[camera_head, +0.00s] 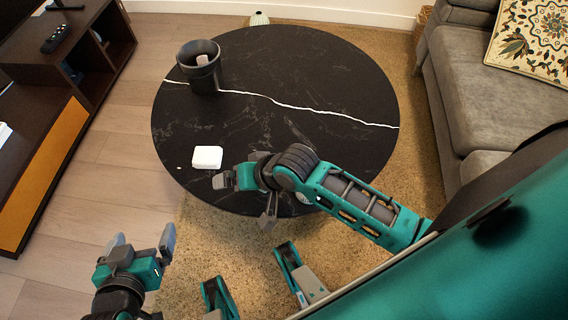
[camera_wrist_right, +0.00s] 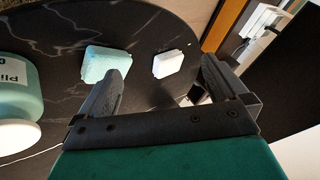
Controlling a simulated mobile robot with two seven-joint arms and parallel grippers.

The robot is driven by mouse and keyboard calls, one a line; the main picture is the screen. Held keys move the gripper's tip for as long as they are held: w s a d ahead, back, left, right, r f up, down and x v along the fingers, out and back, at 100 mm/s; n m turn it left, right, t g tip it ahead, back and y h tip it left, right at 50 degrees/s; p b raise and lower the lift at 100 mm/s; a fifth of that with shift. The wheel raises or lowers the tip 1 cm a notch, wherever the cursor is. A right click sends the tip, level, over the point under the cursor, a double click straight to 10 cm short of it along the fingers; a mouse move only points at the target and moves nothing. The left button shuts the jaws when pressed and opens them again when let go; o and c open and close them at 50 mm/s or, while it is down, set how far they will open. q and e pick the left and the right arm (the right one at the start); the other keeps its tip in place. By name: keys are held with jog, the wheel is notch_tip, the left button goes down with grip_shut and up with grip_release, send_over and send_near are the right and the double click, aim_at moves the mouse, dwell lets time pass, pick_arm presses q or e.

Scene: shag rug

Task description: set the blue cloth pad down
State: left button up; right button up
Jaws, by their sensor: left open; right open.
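The blue cloth pad (camera_wrist_right: 104,62) is a pale blue-green square, lying flat on the black round table (camera_head: 300,70) in the right wrist view. In the head view my right arm and hand seem to hide it. A white pad (camera_head: 207,157) lies beside it on the table and also shows in the right wrist view (camera_wrist_right: 168,63). My right gripper (camera_wrist_right: 165,67) is open over the table. One fingertip overlaps the blue pad's edge in the picture; whether they touch I cannot tell. My left gripper (camera_head: 143,238) is open and empty, off the table at lower left.
A dark pot (camera_head: 203,80) stands at the table's far left. A teal and white container (camera_wrist_right: 18,90) shows at the left edge of the right wrist view. A grey sofa (camera_head: 455,75) stands right, a dark cabinet (camera_head: 45,130) left. The table's far half is mostly clear.

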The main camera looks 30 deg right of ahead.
pick_arm(q)
jog(key=shift+d, duration=0.1)
pick_arm(e)
jog(key=s+d+r+n+t+h, duration=0.2)
jog(key=s+d+r+n+t, duration=0.1)
jog(key=d, duration=0.4)
jog(key=s+n+t, duration=0.1)
jog(key=n, duration=0.1)
jog(key=shift+s+d+r+n+t, duration=0.25)
jog(key=shift+s+d+n+t, duration=0.05)
jog(key=shift+s+d+t, duration=0.1)
pick_arm(q)
jog(key=shift+r, duration=0.15)
jog(key=s+a+r+y+p, duration=0.1)
jog(key=a+r+p, duration=0.2)
jog(key=r+p, duration=0.6)
jog(key=p, duration=0.5)
jog(key=shift+s+r, duration=0.2)
jog(key=shift+r, duration=0.1)
pick_arm(e)
jog(key=s+d+r, duration=0.1)
jog(key=d+r, duration=0.2)
jog(key=r, duration=0.7)
jog(key=shift+h, duration=0.4)
jog(key=shift+s, duration=0.1)
